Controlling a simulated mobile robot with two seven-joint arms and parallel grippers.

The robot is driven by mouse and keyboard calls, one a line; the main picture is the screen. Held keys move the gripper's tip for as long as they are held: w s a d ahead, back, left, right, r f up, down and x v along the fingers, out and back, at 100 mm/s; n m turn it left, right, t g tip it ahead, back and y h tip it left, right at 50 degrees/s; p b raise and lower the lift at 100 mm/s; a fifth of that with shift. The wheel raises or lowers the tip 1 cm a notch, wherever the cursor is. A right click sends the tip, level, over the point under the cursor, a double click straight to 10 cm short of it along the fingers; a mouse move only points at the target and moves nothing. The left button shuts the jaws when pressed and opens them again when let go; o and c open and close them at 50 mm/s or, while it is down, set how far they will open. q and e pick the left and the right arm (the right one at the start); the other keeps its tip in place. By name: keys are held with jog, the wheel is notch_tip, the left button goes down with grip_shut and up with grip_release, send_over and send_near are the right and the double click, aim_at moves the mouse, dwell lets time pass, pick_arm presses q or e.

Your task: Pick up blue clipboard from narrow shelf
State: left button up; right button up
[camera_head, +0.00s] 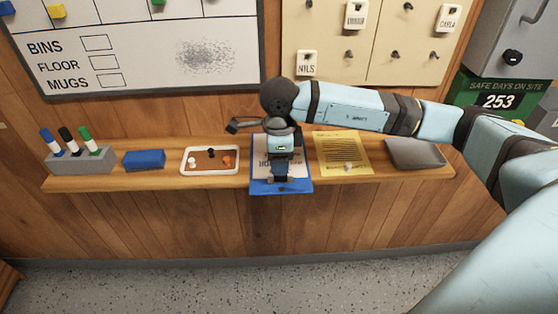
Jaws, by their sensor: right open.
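The blue clipboard (265,186) lies flat on the narrow shelf (385,178), near the middle, with a white printed sheet on it. Its front edge sticks out a little past the shelf's front edge. My right gripper (279,178) is over the clipboard, pointing down toward its front part. It is open; the fingers are small and dark here, and I cannot tell whether they touch the board. My right wrist hides the clipboard's middle and back. My left gripper is not in view.
Left of the clipboard are a white tray (183,161) with small items, a blue block (144,159) and a grey marker holder (79,162). Right of it lie a yellow sheet (343,150) and a grey flat item (414,153). A whiteboard (135,60) and tag board (385,30) hang behind.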

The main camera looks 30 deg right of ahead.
aim_at(298, 180)
jog(key=f, duration=0.5)
jog(key=shift+d+f, duration=0.1)
jog(key=shift+d, duration=0.15)
jog(key=c, duration=0.9)
